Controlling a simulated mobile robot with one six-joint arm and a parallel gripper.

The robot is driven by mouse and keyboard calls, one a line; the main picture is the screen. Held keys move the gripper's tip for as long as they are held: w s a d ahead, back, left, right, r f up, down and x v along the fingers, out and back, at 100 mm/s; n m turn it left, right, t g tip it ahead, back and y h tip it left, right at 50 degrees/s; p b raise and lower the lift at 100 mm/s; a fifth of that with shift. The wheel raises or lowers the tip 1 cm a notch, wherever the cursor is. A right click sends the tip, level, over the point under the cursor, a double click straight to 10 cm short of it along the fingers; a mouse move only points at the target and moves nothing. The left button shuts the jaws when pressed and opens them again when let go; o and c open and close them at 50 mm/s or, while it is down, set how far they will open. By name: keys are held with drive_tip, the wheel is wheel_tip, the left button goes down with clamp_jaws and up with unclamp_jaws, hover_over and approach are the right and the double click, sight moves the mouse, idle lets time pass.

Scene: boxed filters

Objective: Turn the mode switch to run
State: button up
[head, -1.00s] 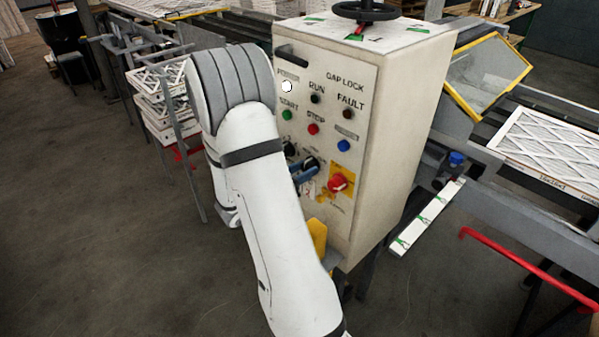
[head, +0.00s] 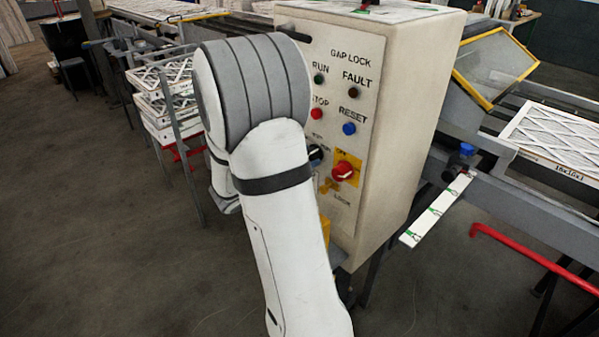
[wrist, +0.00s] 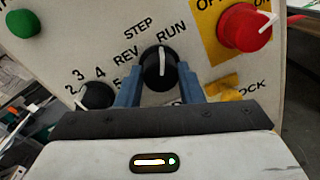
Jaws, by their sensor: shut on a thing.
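The mode switch (wrist: 158,68) is a round black knob with a white pointer line, in the middle of the wrist view. STEP, REV and RUN are printed around it. Its pointer stands almost straight up in that view, between STEP and RUN, and looks nearer to RUN. My gripper (wrist: 161,92) is shut on the knob, one blue finger at each side. In the head view my white arm covers much of the control panel (head: 375,100) and hides most of the gripper.
A red rotary switch (wrist: 244,28) on a yellow plate sits right of the knob. A numbered black dial (wrist: 95,95) is to its left, with a green button (wrist: 22,23) above. The blue RESET button (head: 349,128) is higher on the panel. A red rail (head: 530,255) stands at right.

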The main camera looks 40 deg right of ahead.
drive_tip(key=shift+f+m+b, duration=0.1)
drive_tip(key=shift+m+b, duration=1.1)
drive_tip(key=shift+b, duration=0.3)
drive_tip(key=o, duration=1)
drive_tip(key=shift+d, duration=0.15)
drive_tip(key=a, duration=0.8)
drive_tip(key=shift+s+r, duration=0.15)
drive_tip(key=shift+r, duration=0.1)
drive_tip(key=shift+d, duration=0.1)
